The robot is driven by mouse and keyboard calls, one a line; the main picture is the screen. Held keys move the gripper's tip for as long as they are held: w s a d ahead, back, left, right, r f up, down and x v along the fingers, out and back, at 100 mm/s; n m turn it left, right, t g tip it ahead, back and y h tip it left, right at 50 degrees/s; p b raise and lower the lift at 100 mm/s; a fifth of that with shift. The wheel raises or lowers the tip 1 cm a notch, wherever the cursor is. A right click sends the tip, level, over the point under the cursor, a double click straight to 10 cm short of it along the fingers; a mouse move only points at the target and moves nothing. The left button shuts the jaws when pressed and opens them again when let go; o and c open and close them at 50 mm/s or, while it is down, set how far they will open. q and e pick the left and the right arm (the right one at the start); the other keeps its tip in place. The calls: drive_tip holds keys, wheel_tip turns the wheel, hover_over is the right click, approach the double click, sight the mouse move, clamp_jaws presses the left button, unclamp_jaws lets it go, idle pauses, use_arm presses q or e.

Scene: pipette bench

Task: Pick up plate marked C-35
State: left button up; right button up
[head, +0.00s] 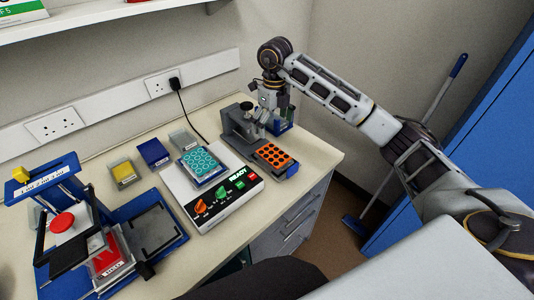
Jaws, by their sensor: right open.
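Several plates are in view, but their markings are too small to read, so I cannot tell which is C-35. A plate with teal wells (201,162) sits on the white device with the READY display. An orange plate with dark wells (274,155) lies on the grey and blue device at the right. A red plate (106,258) with a pale label sits in the blue press at the left. My right gripper (264,122) is open and points down beside the grey device's upright, behind the orange plate. It appears empty. My left gripper is out of view.
The white device (222,202) has coloured knobs and buttons. Small yellow (124,172), blue (154,153) and grey (184,138) containers stand behind it. The blue press (165,210) fills the left. A black cord runs to the wall socket. The bench's right edge (325,160) is bare.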

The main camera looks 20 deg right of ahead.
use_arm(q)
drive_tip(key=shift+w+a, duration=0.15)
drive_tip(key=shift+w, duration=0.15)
use_arm(e)
drive_tip(key=shift+w+r, duration=0.1)
drive_tip(key=shift+w, duration=0.2)
drive_tip(key=shift+s, duration=0.1)
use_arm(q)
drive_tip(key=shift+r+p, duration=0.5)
use_arm(e)
hover_over(273, 154)
drive_tip(key=shift+a+f, duration=0.15)
drive_tip(key=shift+f, duration=4.15)
drive_tip(key=shift+f+p, duration=0.6)
drive_tip(key=shift+f, duration=0.85)
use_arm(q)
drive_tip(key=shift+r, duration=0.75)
use_arm(e)
drive_tip(key=shift+f, duration=1.15)
